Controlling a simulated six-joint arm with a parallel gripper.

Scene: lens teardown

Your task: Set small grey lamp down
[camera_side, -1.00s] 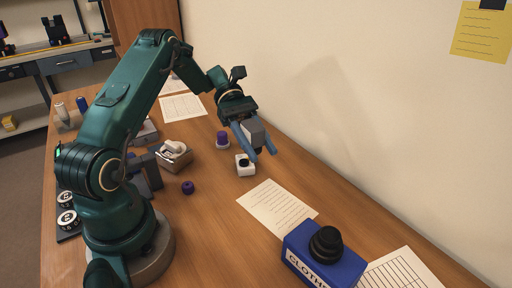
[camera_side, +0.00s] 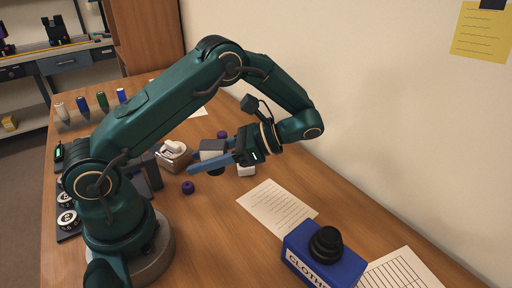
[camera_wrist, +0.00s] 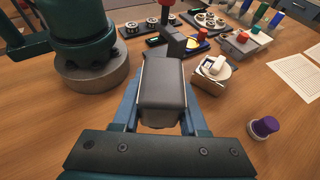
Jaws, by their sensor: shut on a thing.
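My gripper (camera_side: 205,158) is shut on the small grey lamp (camera_side: 212,146). It holds the lamp above the wooden table, with the blue fingers pointing left toward my base. In the wrist view the lamp (camera_wrist: 163,88) is a grey block with a rounded near end, between the blue fingers. A dark round part shows under the lamp in the side view. I cannot tell how high the lamp is above the table.
A paper sheet (camera_side: 278,209) and a blue cloth box (camera_side: 325,255) lie to the right.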

